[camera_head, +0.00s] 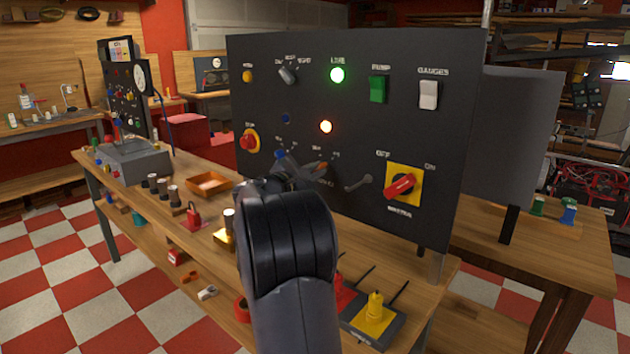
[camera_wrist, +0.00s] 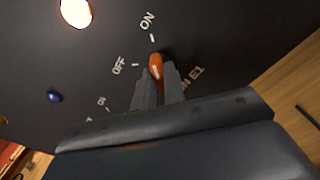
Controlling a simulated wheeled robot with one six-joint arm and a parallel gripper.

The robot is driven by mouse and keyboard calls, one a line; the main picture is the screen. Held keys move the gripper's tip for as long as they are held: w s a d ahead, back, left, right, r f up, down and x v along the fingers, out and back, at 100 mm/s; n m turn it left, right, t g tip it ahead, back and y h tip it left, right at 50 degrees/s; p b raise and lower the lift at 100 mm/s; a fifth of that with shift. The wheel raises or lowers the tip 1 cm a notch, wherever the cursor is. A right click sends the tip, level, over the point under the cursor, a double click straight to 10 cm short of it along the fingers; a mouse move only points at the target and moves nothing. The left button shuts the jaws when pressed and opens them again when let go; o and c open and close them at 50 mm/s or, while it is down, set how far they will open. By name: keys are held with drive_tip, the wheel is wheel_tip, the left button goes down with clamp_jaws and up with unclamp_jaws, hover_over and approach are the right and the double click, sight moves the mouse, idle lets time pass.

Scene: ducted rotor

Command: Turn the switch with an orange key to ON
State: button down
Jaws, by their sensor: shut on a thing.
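The orange key (camera_wrist: 156,66) sits on the dark panel between the OFF and ON labels and the partly covered "IN E1" lettering in the wrist view. Its visible end points up, roughly toward the ON tick, with the OFF tick to its left. My gripper (camera_wrist: 160,86) is shut on the orange key, a grey finger on each side, hiding its lower part. In the head view my gripper (camera_head: 300,176) reaches the lower middle of the panel (camera_head: 262,95), and the orange key (camera_head: 319,169) shows a little at its right.
The wooden bench (camera_head: 205,255) below holds plugs and an orange tray (camera_head: 208,184).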

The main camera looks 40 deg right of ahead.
drive_tip(key=shift+m, duration=0.3)
drive_tip(key=c, duration=1.5)
unclamp_jaws()
drive_tip(key=a, duration=0.7)
drive_tip(key=s+a, duration=0.1)
drive_tip(key=a, duration=0.2)
drive_tip(key=shift+a, duration=0.35)
